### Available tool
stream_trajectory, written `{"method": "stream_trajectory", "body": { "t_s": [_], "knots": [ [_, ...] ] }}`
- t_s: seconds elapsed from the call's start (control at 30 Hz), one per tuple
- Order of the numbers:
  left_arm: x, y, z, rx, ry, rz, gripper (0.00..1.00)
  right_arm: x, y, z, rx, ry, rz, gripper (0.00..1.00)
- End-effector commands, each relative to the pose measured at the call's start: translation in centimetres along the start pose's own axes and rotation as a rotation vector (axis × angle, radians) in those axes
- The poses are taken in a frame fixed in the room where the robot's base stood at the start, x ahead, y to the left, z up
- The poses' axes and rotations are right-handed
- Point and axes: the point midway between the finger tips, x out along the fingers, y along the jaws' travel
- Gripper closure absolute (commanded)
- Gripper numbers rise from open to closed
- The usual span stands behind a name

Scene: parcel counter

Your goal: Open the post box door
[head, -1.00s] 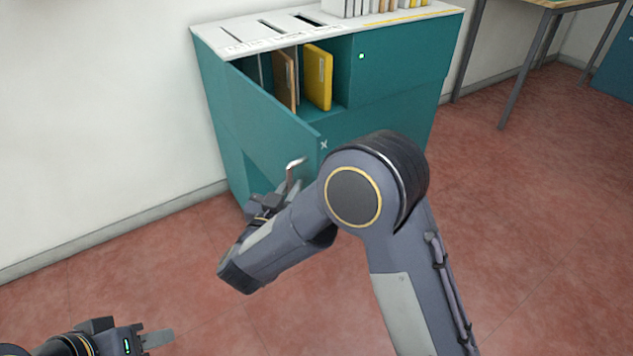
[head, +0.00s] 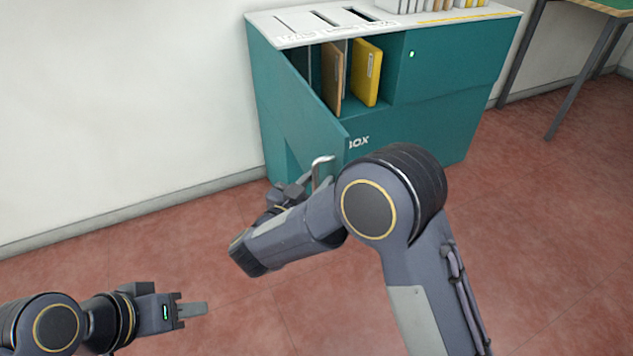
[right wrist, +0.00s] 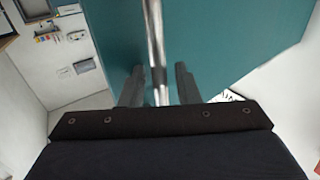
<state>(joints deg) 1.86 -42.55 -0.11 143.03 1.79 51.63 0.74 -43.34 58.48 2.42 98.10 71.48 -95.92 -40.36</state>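The teal post box (head: 440,90) stands against the wall. Its door (head: 313,112) is hinged at the left and stands swung outward, showing a brown parcel (head: 333,75) and a yellow parcel (head: 367,72) inside. My right gripper (head: 308,188) is at the metal handle (head: 322,163) near the door's free edge. In the right wrist view the handle bar (right wrist: 155,45) runs between the fingers of my right gripper (right wrist: 160,82), which are apart with slight gaps beside it. My left gripper (head: 193,309) is low at the left, away from the box; its finger gap is not visible.
My right arm covers the lower front of the box. A row of envelopes (head: 440,5) stands on the white slotted top (head: 300,30). A table (head: 585,8) is at the upper right. The red floor (head: 180,250) left of the box is clear.

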Motion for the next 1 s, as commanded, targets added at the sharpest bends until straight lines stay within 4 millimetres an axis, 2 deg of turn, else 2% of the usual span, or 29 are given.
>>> {"method": "stream_trajectory", "body": {
  "t_s": [0.17, 0.27, 0.5, 0.7, 1.0],
  "knots": [
    [0.0, 0.0, 0.0, 0.000, 0.000, 0.000, 0.64, -0.1, 0.0, 0.1, -0.002, -0.001, 0.000, 0.71],
    [-0.3, 0.1, -0.1, 0.000, 0.000, 0.000, 0.64, -0.9, -0.1, 0.0, -0.003, -0.002, -0.003, 0.71],
    [-1.2, 0.6, -0.6, 0.000, 0.000, 0.000, 0.64, -5.0, -0.1, -0.1, -0.002, -0.001, -0.005, 0.71],
    [-1.6, 0.7, -0.8, 0.000, 0.000, 0.000, 0.64, -7.3, -0.1, 0.0, -0.001, -0.001, -0.002, 0.71],
    [-1.6, 0.7, -0.8, 0.000, 0.000, 0.000, 0.64, -7.8, 0.0, 0.1, -0.001, -0.001, 0.000, 0.71]
  ]
}}
